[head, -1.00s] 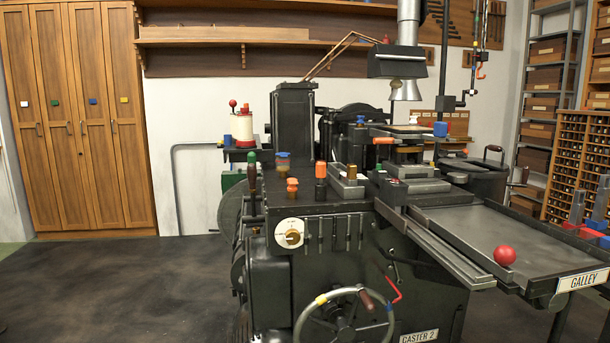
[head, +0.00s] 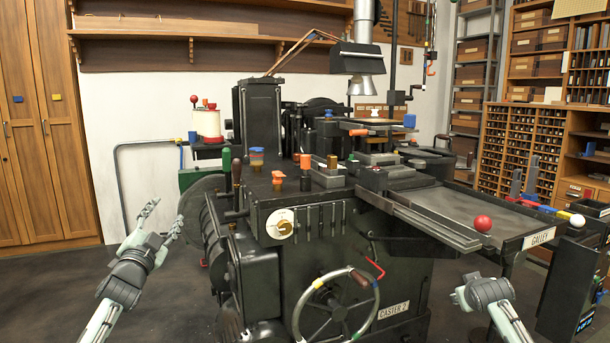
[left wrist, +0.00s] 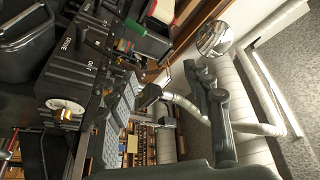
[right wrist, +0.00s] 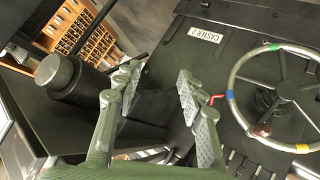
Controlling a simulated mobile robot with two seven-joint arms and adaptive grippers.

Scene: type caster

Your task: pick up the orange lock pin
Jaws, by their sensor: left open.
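Two small orange-topped parts stand on the black casting machine's top in the head view. One is a squat orange knob-like piece (head: 278,179); the other is an orange cylinder on a dark stem (head: 305,162). I cannot tell which is the lock pin. My left gripper (head: 166,213) is open and empty, left of the machine and well apart from both. Its fingers also show in the left wrist view (left wrist: 118,112). My right gripper is low at the right in the head view; in the right wrist view its fingers (right wrist: 161,68) are apart and empty.
The casting machine (head: 325,255) fills the middle, with a handwheel (head: 337,307) at its front. A galley tray (head: 450,205) with a red ball (head: 482,223) juts out right. A blue-and-amber piece (head: 256,158) and a green-handled lever (head: 226,160) stand near the orange parts.

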